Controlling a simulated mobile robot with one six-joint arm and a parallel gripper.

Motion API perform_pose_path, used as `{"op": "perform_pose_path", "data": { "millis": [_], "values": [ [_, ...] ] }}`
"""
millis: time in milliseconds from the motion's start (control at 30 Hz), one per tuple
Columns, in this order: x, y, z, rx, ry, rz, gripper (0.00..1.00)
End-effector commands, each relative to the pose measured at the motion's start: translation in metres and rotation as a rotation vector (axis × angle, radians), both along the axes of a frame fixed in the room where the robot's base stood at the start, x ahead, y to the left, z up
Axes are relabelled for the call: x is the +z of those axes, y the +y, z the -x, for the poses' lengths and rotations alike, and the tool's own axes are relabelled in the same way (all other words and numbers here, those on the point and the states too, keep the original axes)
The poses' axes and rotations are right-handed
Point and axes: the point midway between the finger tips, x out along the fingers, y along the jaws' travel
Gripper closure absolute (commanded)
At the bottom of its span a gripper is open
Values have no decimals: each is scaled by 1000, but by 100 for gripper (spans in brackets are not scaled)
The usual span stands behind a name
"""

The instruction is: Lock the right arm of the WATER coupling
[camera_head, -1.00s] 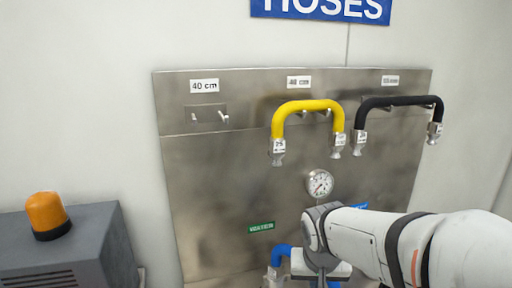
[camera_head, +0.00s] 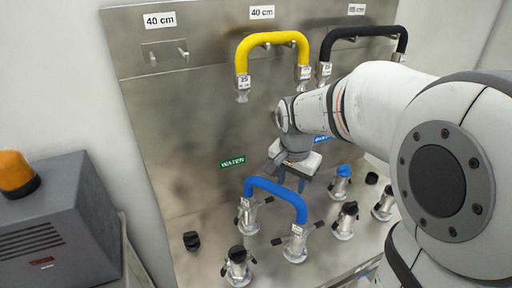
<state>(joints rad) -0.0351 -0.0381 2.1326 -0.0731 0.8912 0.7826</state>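The green WATER sign (camera_head: 232,162) is on the steel back panel. Below it, a metal coupling (camera_head: 249,217) on the bench holds the far end of a blue hose (camera_head: 275,186). A dark arm (camera_head: 267,200) sticks out on the coupling's right side; whether it is locked is too small to tell. The hose's near end sits on another coupling (camera_head: 296,245), with dark arms spread to both sides. My gripper (camera_head: 290,181) points down above and behind the blue hose, apart from the WATER coupling's right arm. Its fingertips are small and partly unclear, and I see nothing held.
More couplings stand at the front (camera_head: 238,268) and right (camera_head: 345,220), one with a blue top (camera_head: 342,182). A black cap (camera_head: 191,240) lies left. Yellow (camera_head: 272,40) and black (camera_head: 365,32) hoses hang on the panel. A grey box (camera_head: 55,225) stands at left.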

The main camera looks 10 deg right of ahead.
Motion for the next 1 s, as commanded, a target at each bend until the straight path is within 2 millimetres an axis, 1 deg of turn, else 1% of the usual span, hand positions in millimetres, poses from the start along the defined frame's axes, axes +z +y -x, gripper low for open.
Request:
{"op": "perform_pose_path", "data": {
  "millis": [33,100,200,267,400,500,600,700,767,867,967,1000],
  "values": [
    [-4,2,-19,-67,16,-5,60],
    [-15,5,-43,-172,28,-13,60],
    [-34,7,-72,-294,47,-25,60],
    [-47,9,-87,-352,57,-33,60],
    [-79,11,-116,-455,89,-54,60],
    [-103,14,-134,-509,111,-72,60],
    [-123,16,-147,-549,130,-86,60],
    [-135,17,-154,-571,142,-95,60],
    [-133,18,-154,-572,140,-96,60],
    [-138,17,-153,-572,143,-95,60],
    [-149,16,-153,-575,144,-95,60],
    [-156,15,-153,-576,144,-94,60]
  ]
}}
